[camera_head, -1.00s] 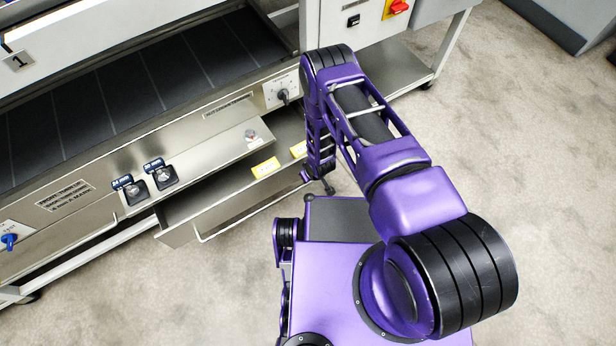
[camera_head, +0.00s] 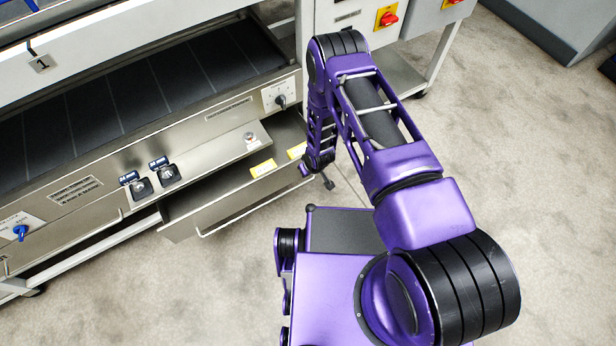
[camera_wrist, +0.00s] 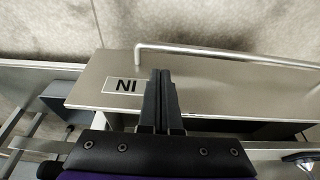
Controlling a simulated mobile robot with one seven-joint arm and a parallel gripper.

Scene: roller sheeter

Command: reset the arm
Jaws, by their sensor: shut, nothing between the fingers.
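My arm (camera_head: 375,115) is bent, with its elbow up against the machine's front and its forearm hanging down by the pulled-out drawer. My gripper (camera_wrist: 160,78) shows in the wrist view with its two black fingers together and nothing between them. It overlaps the drawer's metal panel (camera_wrist: 220,92), beside a label that reads "NI" in this view. The bar handle (camera_wrist: 220,55) is beyond the fingertips and looks apart from them. In the head view the forearm mostly hides the gripper, so I cannot tell its exact gap from the drawer.
The roller sheeter (camera_head: 130,140) fills the left and back. Its drawer (camera_head: 225,195) stands out with a bar handle and yellow labels. Switches (camera_head: 140,187), a dial (camera_head: 278,97) and a red knob (camera_head: 388,18) sit on its panels. The carpet (camera_head: 540,170) to the right is clear.

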